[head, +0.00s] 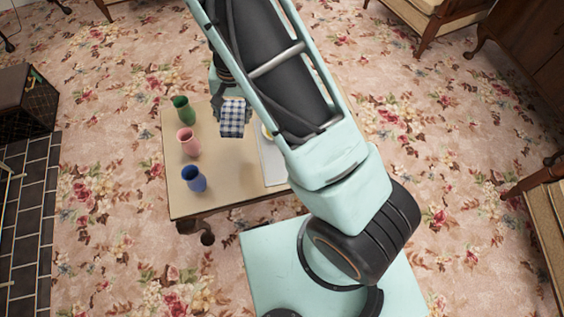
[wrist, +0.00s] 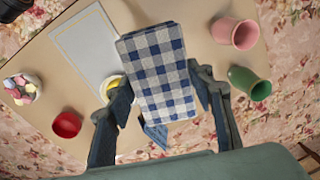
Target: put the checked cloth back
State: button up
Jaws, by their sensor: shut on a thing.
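The blue and white checked cloth (head: 232,119) is a folded rectangle in my gripper. In the wrist view the cloth (wrist: 158,72) is between the two fingers of my gripper (wrist: 162,98), and it covers part of the table behind it. My gripper is shut on it. In the head view the cloth shows over the table, near the green cup; my arm hides much of the right part of the table.
A tan table (head: 215,190) bears a green cup (head: 184,110), a pink cup (head: 189,142) and a blue cup (head: 194,179). The wrist view shows a grey-white board (wrist: 88,45), a red bowl (wrist: 67,125), a yellow item (wrist: 112,86) partly hidden, and a bowl of small pieces (wrist: 20,89).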

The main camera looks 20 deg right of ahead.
jog(key=shift+m+h, duration=0.6)
jog(key=shift+m, duration=0.2)
jog(key=s+d+f+b, duration=0.2)
jog(key=d+f, duration=0.2)
jog(key=f, duration=0.1)
jog(key=s+d+f+b, duration=0.1)
jog(key=s+d+f, duration=0.2)
jog(key=d+f, duration=0.1)
jog(key=s+d+f+b, duration=0.2)
jog(key=d+f, duration=0.1)
jog(key=f, duration=0.4)
jog(key=shift+s+d+b, duration=0.2)
jog(key=shift+d+b, duration=0.1)
jog(key=shift+d, duration=0.1)
jog(key=shift+s+d+f, duration=0.1)
jog(key=shift+d, duration=0.05)
notch_tip(320, 180, down, 4)
jog(key=shift+s+d+r+b, duration=0.15)
jog(key=shift+r+b, duration=0.1)
jog(key=shift+b, duration=0.65)
jog(key=shift+r, duration=0.1)
jog(key=o, duration=1)
